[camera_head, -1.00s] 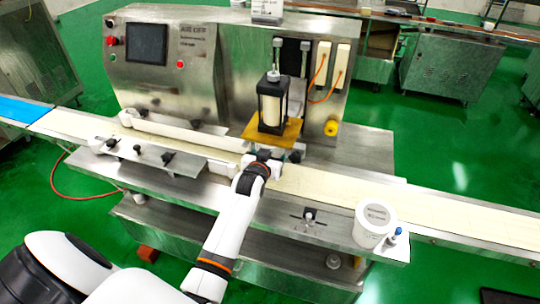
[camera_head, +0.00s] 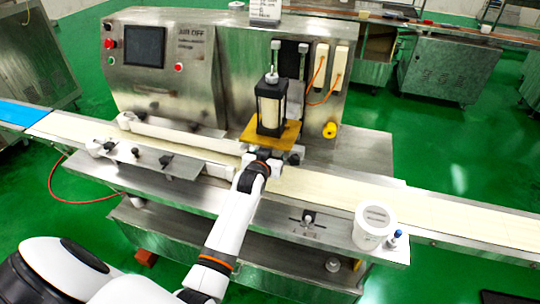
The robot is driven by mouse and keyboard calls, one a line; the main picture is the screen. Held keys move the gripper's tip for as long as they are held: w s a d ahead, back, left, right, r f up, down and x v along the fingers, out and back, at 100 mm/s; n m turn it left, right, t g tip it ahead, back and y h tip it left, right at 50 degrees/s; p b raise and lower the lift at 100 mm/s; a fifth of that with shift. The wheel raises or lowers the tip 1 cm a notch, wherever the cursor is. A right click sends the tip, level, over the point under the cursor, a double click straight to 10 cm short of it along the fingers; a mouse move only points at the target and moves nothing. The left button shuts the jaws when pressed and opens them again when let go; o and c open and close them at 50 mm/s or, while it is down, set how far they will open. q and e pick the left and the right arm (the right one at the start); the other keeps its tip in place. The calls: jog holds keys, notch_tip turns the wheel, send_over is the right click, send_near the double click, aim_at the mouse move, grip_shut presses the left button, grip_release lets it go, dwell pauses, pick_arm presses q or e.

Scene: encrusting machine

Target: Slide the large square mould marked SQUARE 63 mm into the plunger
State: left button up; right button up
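The plunger (camera_head: 271,108) is a black upright frame with a cream cylinder inside, standing on a yellow plate (camera_head: 289,135) at the front of the machine. My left arm reaches from the lower left up to it. My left gripper (camera_head: 264,153) is just in front of and below the yellow plate, over the conveyor belt. Its fingers are too small and too covered by my wrist to tell if they are open or shut. I cannot make out the square mould or its marking; any mould at the gripper is hidden. My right gripper is not in view.
The steel machine (camera_head: 200,80) with a dark screen (camera_head: 145,46) stands behind the belt. The cream conveyor belt (camera_head: 340,190) runs left to right. A white tub (camera_head: 373,224) stands on the right of the front shelf. A small bracket (camera_head: 308,217) sits left of the tub.

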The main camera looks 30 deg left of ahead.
pick_arm(q)
jog(key=shift+w, duration=0.2)
jog(key=o, duration=1.7)
jog(key=shift+s, duration=0.1)
jog(key=shift+s+d+r+p, duration=0.1)
jog(key=shift+s+d+p, duration=0.05)
jog(key=shift+s+p, duration=0.35)
jog(key=shift+s+d+p, duration=0.2)
jog(key=shift+s+p, duration=0.55)
jog(key=shift+s, duration=0.3)
jog(key=s+p, duration=0.1)
jog(key=s, duration=0.1)
jog(key=s+d+p, duration=0.1)
jog(key=s+p, duration=0.1)
jog(key=s, duration=0.1)
jog(key=s+d+p, duration=0.1)
jog(key=s, duration=0.2)
jog(key=shift+s+p, duration=0.25)
jog(key=shift+p, duration=0.1)
